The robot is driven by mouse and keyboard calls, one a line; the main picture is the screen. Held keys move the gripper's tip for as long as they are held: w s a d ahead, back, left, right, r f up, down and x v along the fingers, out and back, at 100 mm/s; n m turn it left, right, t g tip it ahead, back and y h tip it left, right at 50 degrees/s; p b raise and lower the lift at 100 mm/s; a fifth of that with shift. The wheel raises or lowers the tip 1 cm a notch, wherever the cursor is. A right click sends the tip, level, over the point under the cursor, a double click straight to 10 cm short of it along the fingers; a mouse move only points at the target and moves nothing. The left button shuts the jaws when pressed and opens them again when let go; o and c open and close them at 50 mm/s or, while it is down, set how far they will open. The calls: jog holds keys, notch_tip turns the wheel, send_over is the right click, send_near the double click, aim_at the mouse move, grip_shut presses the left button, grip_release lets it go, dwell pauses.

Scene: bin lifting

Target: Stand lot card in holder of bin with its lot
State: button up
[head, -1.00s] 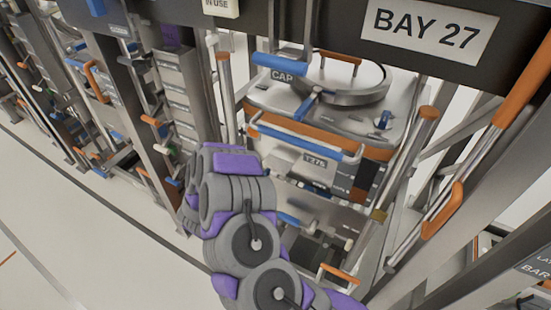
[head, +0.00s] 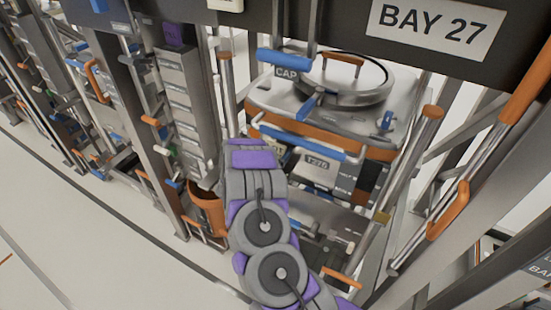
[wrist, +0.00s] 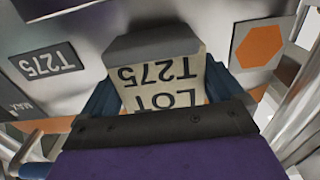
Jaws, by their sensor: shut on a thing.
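My gripper (wrist: 160,90) is shut on a pale lot card (wrist: 158,74), held between its two blue fingers. The card reads LOT T275, upside down in the wrist view. The card's edge away from my gripper meets a grey angled block (wrist: 150,44), which looks like the card holder on the bin face. I cannot tell whether the card is seated in it. A label (wrist: 48,63) reading T275 is on the same face. In the head view the bin front (head: 345,175) carries a small dark-lettered label (head: 317,162). My arm hides the gripper and card there.
An orange hexagon plate (wrist: 259,44) is right of the card. In the head view, a blue bar handle (head: 300,143) runs above the bin front. Rack posts with an orange-topped rail (head: 430,112) stand right. An orange bucket (head: 207,212) is left of my arm.

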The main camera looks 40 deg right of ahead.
aim_at(279, 156)
jog(key=f, duration=0.1)
jog(key=d+f, duration=0.1)
jog(key=f, duration=0.1)
jog(key=d+f+b, duration=0.1)
jog(key=shift+s+f, duration=0.1)
jog(key=shift+f, duration=0.05)
jog(key=shift+a, duration=0.45)
jog(key=o, duration=0.6)
jog(key=shift+d, duration=0.1)
jog(key=shift+o, duration=0.5)
jog(key=shift+d, duration=0.25)
